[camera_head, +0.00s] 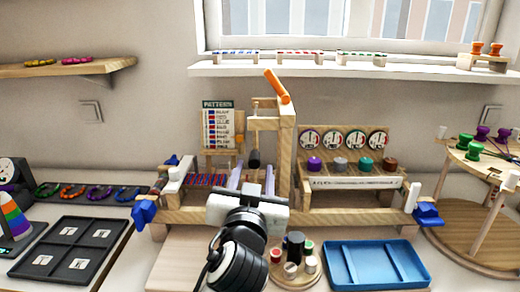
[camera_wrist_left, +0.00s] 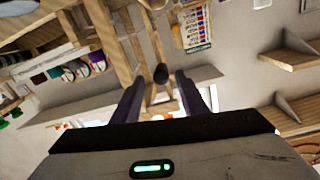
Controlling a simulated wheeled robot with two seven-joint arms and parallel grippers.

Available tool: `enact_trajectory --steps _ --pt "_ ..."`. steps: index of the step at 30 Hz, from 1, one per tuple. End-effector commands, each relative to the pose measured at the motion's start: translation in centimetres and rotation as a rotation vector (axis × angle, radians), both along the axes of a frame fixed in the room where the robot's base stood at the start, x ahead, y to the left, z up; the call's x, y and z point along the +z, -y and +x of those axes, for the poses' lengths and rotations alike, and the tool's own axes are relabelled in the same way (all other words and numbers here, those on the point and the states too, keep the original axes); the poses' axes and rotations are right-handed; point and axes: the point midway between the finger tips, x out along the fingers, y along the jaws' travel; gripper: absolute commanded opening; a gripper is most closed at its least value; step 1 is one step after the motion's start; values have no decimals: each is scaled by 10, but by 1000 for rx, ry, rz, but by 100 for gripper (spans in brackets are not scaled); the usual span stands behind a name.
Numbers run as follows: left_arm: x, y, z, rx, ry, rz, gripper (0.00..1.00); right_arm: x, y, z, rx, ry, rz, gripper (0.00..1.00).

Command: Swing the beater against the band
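The beater (camera_head: 254,158) is a dark rounded head on a pale stem, hanging inside the wooden frame (camera_head: 287,150). It also shows in the left wrist view (camera_wrist_left: 161,73), at the level of the fingertips. My left gripper (camera_head: 253,178) is open just below and in front of the beater. In the wrist view its two dark fingers stand apart, with a gap on each side of the beater head. The red and blue beaded band (camera_head: 206,180) lies low in the frame, left of the gripper and partly hidden by it. My right gripper is not in view.
An orange handle (camera_head: 277,86) tops the frame. A pattern card (camera_head: 217,127) stands left, a rack with coloured knobs (camera_head: 350,182) right. In front are a black tray (camera_head: 70,248), a blue tray (camera_head: 378,265) and a round board with small pots (camera_head: 296,272).

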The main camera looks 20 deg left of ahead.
Motion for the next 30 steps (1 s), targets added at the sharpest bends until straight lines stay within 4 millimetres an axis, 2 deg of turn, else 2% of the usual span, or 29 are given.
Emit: enact_trajectory --steps 9,15,19,27,30 --pt "2 -15 57 2 -1 4 40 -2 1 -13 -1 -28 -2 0" --pt "0 -21 82 1 -1 1 40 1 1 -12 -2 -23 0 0" --pt "0 -22 88 0 -2 0 40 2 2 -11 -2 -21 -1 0" --pt "-1 -23 89 0 -2 0 40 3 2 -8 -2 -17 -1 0" --pt "-1 -23 89 0 -2 0 23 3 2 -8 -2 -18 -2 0"
